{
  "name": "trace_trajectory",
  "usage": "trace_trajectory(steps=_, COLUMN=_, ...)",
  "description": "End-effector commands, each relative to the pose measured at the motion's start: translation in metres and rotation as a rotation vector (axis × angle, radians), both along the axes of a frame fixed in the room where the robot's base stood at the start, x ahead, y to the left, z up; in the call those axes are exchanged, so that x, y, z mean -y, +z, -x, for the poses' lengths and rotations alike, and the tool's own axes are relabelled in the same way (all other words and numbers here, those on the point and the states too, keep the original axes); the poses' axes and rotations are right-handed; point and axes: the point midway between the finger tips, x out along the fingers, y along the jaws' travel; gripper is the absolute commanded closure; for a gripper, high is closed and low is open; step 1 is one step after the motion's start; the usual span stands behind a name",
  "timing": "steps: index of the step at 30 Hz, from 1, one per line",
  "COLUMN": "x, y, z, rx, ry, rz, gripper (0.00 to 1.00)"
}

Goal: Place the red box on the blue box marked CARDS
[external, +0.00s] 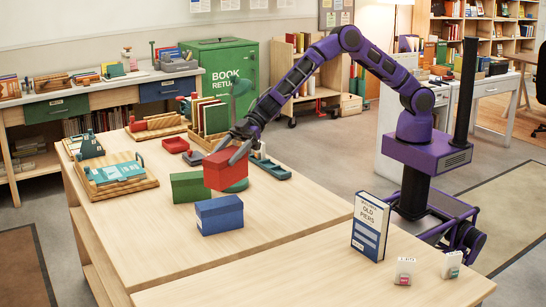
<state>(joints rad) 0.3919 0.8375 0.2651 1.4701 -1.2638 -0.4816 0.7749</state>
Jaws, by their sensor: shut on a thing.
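My gripper (236,150) is shut on the red box (224,172) and holds it above the light wooden table, on the side away from the camera. The blue box (219,216) stands on the table just below and in front of the red box in the picture. It has a small white label on its side, too small to read. A green box (188,187) stands to the left of the red box. The red box overlaps the green box's right end in the picture; I cannot tell whether they touch.
A book titled Old Piers (370,227) stands at the front right. The table (150,245) is clear left of and in front of the blue box.

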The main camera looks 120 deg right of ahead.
Motion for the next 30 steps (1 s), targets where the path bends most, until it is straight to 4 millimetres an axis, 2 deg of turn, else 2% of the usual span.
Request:
trace_trajectory(steps=3, x=0.000, y=-0.017, z=0.000, rx=0.002, ry=0.000, rz=0.000, gripper=1.00)
trace_trajectory(steps=8, x=0.000, y=-0.028, z=0.000, rx=0.002, ry=0.000, rz=0.000, gripper=1.00)
trace_trajectory(steps=14, x=0.000, y=-0.056, z=0.000, rx=0.002, ry=0.000, rz=-0.001, gripper=1.00)
trace_trajectory(steps=26, x=0.000, y=-0.061, z=0.000, rx=0.004, ry=0.000, rz=0.001, gripper=1.00)
trace_trajectory(steps=27, x=0.000, y=-0.062, z=0.000, rx=0.002, ry=0.000, rz=0.002, gripper=0.20)
trace_trajectory(steps=30, x=0.000, y=-0.062, z=0.000, rx=0.002, ry=0.000, rz=0.002, gripper=0.02)
